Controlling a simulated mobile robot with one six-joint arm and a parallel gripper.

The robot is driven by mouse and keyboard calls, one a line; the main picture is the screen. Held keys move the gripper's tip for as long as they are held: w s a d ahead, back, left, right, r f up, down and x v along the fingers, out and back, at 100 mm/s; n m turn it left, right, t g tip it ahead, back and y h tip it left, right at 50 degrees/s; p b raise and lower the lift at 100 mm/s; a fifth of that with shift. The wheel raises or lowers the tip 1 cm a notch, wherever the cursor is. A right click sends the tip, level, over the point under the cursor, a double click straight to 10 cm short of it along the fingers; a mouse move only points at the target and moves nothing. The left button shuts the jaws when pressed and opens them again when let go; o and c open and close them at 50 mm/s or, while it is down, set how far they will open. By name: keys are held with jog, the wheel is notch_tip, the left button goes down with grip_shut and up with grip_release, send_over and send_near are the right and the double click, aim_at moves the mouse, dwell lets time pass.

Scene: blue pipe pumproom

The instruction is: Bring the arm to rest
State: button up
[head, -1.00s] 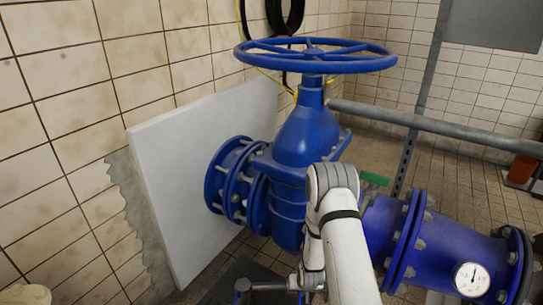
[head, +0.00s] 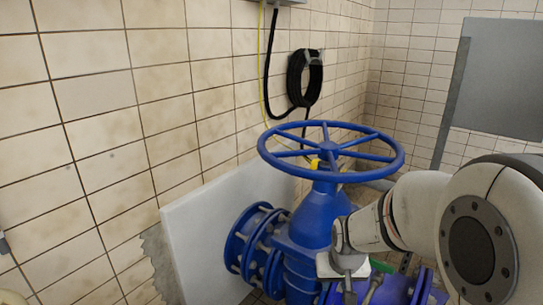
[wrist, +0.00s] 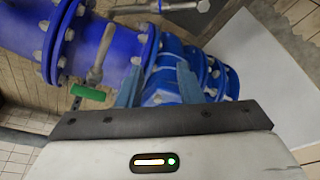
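In the wrist view my gripper (wrist: 158,76) has its two fingers apart, with nothing held between them. Blue pipework (wrist: 166,88) shows behind and between the fingers; I cannot tell how far off it is. In the head view my white arm (head: 470,225) comes in from the right, large and close, and bends toward the valve. It covers the pipe's right part.
A blue valve with a handwheel (head: 333,145) stands in front of a white slab (head: 200,240). A green handle (wrist: 88,93) is left of the fingers. A black hose coil (head: 305,78) hangs on the tiled wall. A grey panel (head: 502,75) is at back right.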

jog(key=s+r+p, duration=0.8)
jog(key=s+r, duration=0.6)
jog(key=r, duration=0.4)
jog(key=shift+s+g, duration=0.3)
jog(key=shift+s, duration=0.1)
